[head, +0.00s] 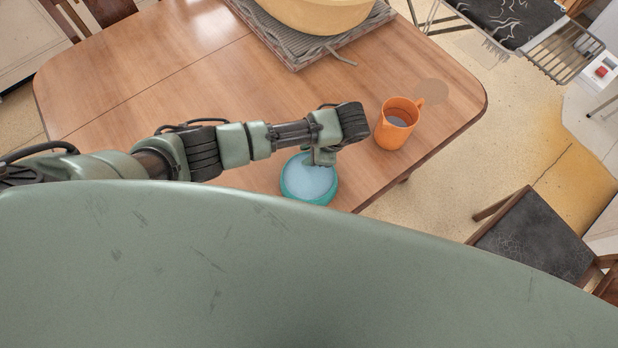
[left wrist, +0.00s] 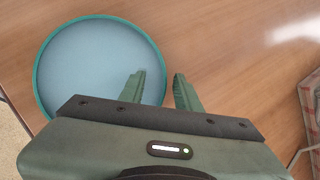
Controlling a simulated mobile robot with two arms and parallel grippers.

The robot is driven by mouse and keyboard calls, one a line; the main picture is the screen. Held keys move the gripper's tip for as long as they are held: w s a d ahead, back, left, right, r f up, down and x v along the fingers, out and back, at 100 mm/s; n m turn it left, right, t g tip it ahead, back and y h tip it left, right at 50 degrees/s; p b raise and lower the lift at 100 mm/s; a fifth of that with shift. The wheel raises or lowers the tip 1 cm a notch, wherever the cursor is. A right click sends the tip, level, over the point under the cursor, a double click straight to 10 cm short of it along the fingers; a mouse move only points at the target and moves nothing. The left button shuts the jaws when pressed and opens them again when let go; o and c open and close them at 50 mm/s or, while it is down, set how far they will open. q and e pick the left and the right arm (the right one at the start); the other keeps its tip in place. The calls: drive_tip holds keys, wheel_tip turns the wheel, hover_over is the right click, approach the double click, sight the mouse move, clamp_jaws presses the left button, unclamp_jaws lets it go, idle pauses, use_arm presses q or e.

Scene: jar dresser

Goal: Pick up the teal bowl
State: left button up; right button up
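The teal bowl (head: 308,182) stands upright on the wooden table near its front edge, with a pale blue inside. It also shows in the left wrist view (left wrist: 90,62), at the upper left. My left gripper (head: 322,156) is over the bowl's far side in the head view. In the left wrist view my left gripper (left wrist: 160,82) has its two fingers apart, one overlapping the bowl's inside and one beyond the rim over the table. My right gripper is not in view.
An orange mug (head: 396,124) stands on the table (head: 215,60) to the right of the bowl. A large yellow container (head: 318,12) sits on a grey striped mat (head: 350,42) at the back. A dark-seated chair (head: 535,238) stands to the right. The table's left part is clear.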

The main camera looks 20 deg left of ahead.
use_arm(q)
clamp_jaws()
idle(1.4)
